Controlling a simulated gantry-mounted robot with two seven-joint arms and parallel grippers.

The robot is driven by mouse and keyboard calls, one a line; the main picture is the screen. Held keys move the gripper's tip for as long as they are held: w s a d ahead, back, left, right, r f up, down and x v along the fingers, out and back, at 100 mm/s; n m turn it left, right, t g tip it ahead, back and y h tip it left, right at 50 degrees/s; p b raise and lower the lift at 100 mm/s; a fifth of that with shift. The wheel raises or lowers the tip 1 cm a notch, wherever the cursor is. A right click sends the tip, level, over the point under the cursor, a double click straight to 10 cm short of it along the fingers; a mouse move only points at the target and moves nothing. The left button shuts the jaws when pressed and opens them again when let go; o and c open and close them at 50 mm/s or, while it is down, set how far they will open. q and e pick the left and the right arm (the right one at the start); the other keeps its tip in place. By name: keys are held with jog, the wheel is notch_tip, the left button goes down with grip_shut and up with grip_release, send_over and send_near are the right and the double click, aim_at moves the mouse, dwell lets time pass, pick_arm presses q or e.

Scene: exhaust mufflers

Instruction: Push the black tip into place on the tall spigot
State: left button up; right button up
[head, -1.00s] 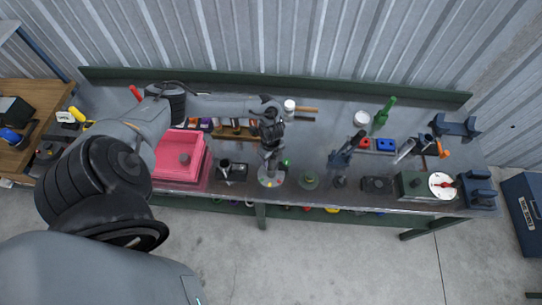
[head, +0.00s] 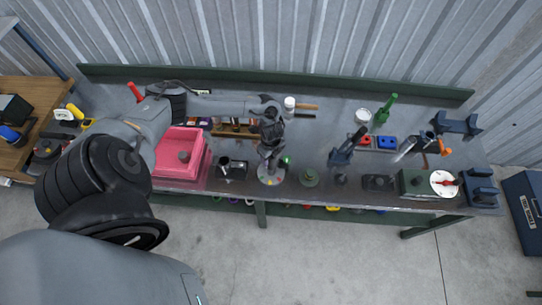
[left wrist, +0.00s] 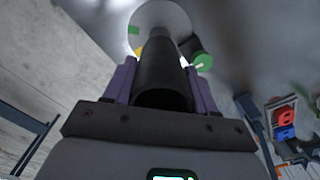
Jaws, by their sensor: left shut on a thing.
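My left gripper (head: 268,155) hangs over the front middle of the bench. In the left wrist view its purple-sided fingers (left wrist: 160,85) are shut on the black tip (left wrist: 163,78), a dark hollow tube with its open end towards the camera. Beyond the tip is a round pale grey disc base (left wrist: 150,14), which also shows in the head view (head: 271,177) right below the gripper. The tip lines up with the disc. The tall spigot is mostly hidden behind the tip and gripper, so I cannot tell how far the tip sits on it. My right gripper is not in view.
A dark block (head: 232,171) and a pink tray (head: 180,160) are to the left. A green bottle (head: 385,108) stands at the back right. The bench's front edge is close to the disc.

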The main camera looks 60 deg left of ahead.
pick_arm(q)
jog(key=shift+f+b, duration=1.05)
jog(key=shift+f, duration=0.55)
jog(key=shift+f+b, duration=0.9)
jog(key=shift+f, duration=0.4)
jog(key=o, duration=1.1)
